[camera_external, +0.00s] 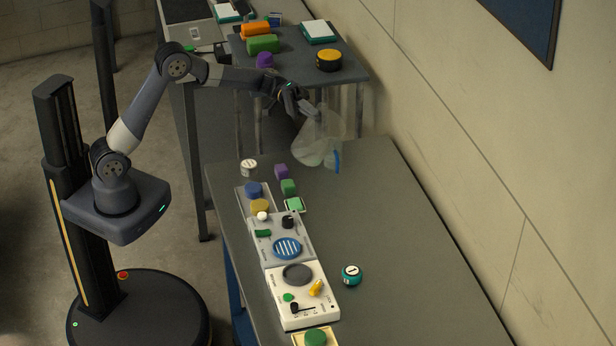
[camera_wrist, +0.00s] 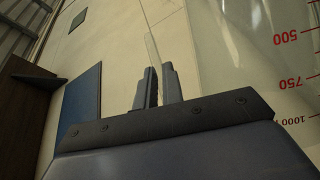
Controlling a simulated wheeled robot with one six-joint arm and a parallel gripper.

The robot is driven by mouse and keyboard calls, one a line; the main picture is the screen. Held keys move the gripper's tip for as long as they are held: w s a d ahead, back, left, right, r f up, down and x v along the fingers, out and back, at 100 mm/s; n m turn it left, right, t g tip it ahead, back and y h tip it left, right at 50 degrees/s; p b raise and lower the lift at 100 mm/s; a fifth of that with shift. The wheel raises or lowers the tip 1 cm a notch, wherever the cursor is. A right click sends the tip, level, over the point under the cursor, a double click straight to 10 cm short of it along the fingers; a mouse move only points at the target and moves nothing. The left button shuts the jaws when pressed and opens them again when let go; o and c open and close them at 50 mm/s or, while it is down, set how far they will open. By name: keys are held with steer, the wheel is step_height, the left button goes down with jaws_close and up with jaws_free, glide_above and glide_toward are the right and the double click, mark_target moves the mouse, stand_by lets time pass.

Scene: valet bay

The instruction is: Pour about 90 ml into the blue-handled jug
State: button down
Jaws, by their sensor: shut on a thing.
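My gripper (camera_external: 303,104) is shut on a large clear jug (camera_external: 330,121), which it holds above the far end of the near bench. The held jug looks tilted, with its lower part toward the left. In the wrist view the fingers (camera_wrist: 157,88) close on a thin clear edge, and the jug's wall (camera_wrist: 255,75) with red marks 500, 750 and 1000 fills the right side. The blue-handled jug (camera_external: 337,161) shows only as a blue handle and a faint clear body beside the held jug. Its rim and the liquid level cannot be made out.
The grey bench (camera_external: 400,230) is clear on its right side. A white-lidded jar (camera_external: 249,167), coloured blocks, a control panel (camera_external: 303,296) and a teal round item (camera_external: 351,275) stand on it. A farther table (camera_external: 352,72) holds more items. The wall runs along the right.

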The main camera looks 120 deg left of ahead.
mark_target(300, 139)
steer(key=d+f+m+b, duration=0.1)
steer(key=d+f+b, duration=0.1)
steer(key=b, duration=0.1)
steer(key=d+f+m+b, duration=0.1)
steer(key=d+b, duration=0.1)
steer(key=b, duration=0.1)
steer(key=shift+d+f+g+y+b, duration=0.15)
steer(key=shift+f+g+y+b, duration=0.15)
steer(key=shift+f+g+b, duration=0.1)
steer(key=shift+d+f+m+b, duration=0.15)
steer(key=shift+f+m+b, duration=0.2)
steer(key=shift+b, duration=0.35)
steer(key=shift+s+d+r+m, duration=0.1)
steer(key=shift+d+r+m, duration=0.05)
steer(key=shift+d+m, duration=0.1)
steer(key=shift+r, duration=0.2)
steer(key=b, duration=0.1)
steer(key=f+b, duration=0.1)
steer(key=b, duration=0.1)
steer(key=shift+d+f+m+y, duration=0.15)
steer(key=shift+d+m+y, duration=0.15)
steer(key=shift+d+f+b, duration=0.15)
steer(key=shift+b, duration=0.35)
